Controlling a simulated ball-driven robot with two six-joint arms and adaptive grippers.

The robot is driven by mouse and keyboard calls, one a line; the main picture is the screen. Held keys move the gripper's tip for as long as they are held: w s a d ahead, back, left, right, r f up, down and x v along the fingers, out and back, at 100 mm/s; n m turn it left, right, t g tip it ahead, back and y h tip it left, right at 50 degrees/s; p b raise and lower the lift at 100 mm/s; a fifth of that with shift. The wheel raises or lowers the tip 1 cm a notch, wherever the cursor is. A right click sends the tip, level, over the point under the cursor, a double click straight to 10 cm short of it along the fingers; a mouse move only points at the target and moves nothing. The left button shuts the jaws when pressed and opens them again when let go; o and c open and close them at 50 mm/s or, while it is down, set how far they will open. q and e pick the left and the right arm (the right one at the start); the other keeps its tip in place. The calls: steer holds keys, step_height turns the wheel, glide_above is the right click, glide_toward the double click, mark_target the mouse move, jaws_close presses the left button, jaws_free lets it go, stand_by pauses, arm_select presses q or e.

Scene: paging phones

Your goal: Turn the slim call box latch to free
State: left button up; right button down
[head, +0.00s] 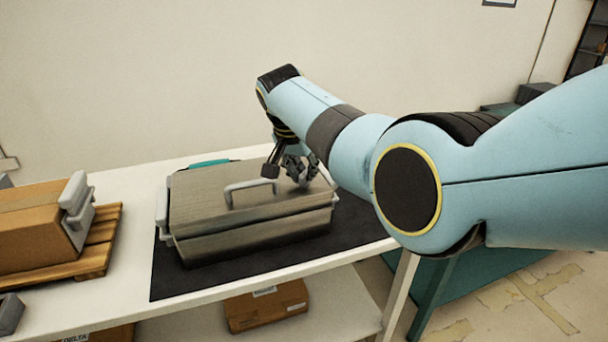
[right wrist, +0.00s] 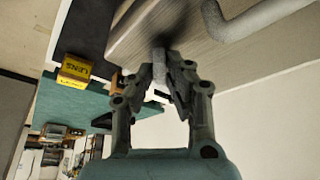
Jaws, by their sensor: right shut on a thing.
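The slim call box (head: 215,200), a grey-brown lidded case with grey metal clasps at its ends, lies on a dark mat. A pale grey handle (head: 238,187) arches over its lid, and it also shows in the right wrist view (right wrist: 248,24). My right gripper (head: 297,172) reaches down at the far right part of the case. In the right wrist view the fingers (right wrist: 161,82) are closed about a small grey piece at the case's edge, which looks like the latch (right wrist: 160,57). The fingers hide most of it, so its turn cannot be read. My left gripper is out of view.
An orange-brown box (head: 35,230) with grey clasps sits on a wooden pallet (head: 98,245) at the left. The mat (head: 170,285) is bare along its front. A cardboard box (head: 265,305) lies on the lower shelf. A yellow labelled box (right wrist: 75,70) shows in the wrist view.

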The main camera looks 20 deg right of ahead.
steer(key=m+g+b, duration=0.1)
steer(key=m+b, duration=0.3)
steer(key=b, duration=0.1)
steer(key=m+g+h+b, duration=0.1)
steer(key=m+b, duration=0.3)
steer(key=b, duration=0.1)
steer(key=shift+w+a+f+g+h+b, duration=0.1)
steer(key=shift+w+f+g+h+b, duration=0.1)
steer(key=shift+g+h+b, duration=0.15)
steer(key=shift+r+m+g+b, duration=0.2)
steer(key=shift+m+g+b, duration=0.15)
steer(key=shift+m+b, duration=0.4)
steer(key=c, duration=1.3)
jaws_free()
steer(key=v, duration=1.2)
steer(key=shift+s, duration=0.1)
